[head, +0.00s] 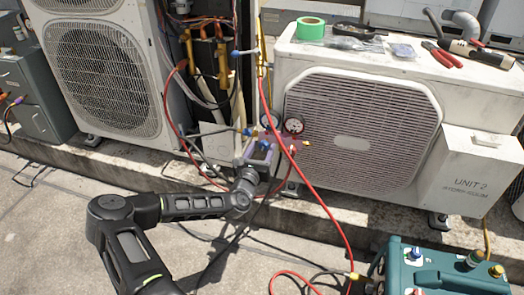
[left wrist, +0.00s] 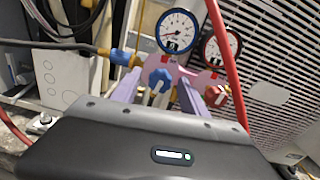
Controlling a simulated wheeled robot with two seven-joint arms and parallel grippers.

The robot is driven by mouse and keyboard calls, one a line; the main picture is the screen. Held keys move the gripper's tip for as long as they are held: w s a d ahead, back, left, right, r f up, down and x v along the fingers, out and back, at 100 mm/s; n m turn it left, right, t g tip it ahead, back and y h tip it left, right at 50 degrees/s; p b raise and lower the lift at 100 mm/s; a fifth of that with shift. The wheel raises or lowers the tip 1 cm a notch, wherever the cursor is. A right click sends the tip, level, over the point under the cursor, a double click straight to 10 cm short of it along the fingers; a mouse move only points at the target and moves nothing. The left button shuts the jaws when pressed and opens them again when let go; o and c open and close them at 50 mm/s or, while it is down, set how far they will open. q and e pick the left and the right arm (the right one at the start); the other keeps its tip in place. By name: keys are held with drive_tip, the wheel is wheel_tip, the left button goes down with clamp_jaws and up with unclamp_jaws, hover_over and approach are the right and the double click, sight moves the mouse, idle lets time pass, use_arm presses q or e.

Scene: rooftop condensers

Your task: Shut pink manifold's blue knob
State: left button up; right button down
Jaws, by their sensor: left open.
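The pink manifold (left wrist: 185,73) hangs in front of the right condenser, carrying a blue-rimmed gauge (left wrist: 177,30) and a red-rimmed gauge (left wrist: 220,45). Its blue knob (left wrist: 158,80) faces my left wrist camera, and a red knob (left wrist: 215,96) sits to its right. In the head view the blue knob (head: 264,146) shows small above my gripper. My left gripper (head: 259,154) is open. In the left wrist view its two purple fingers (left wrist: 157,91) stand on either side of the blue knob, with gaps visible. Whether the fingertips touch the manifold I cannot tell. My right gripper is not in view.
A red hose (head: 309,190) runs down past the manifold to a teal machine (head: 437,272) at lower right. A dark hose joins the manifold's left side. The right condenser (head: 420,75) carries green tape (head: 310,29) and tools. Open concrete lies at lower left.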

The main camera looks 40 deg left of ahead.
use_arm(q)
drive_tip(key=shift+w, duration=0.1)
drive_tip(key=shift+c, duration=0.5)
clamp_jaws()
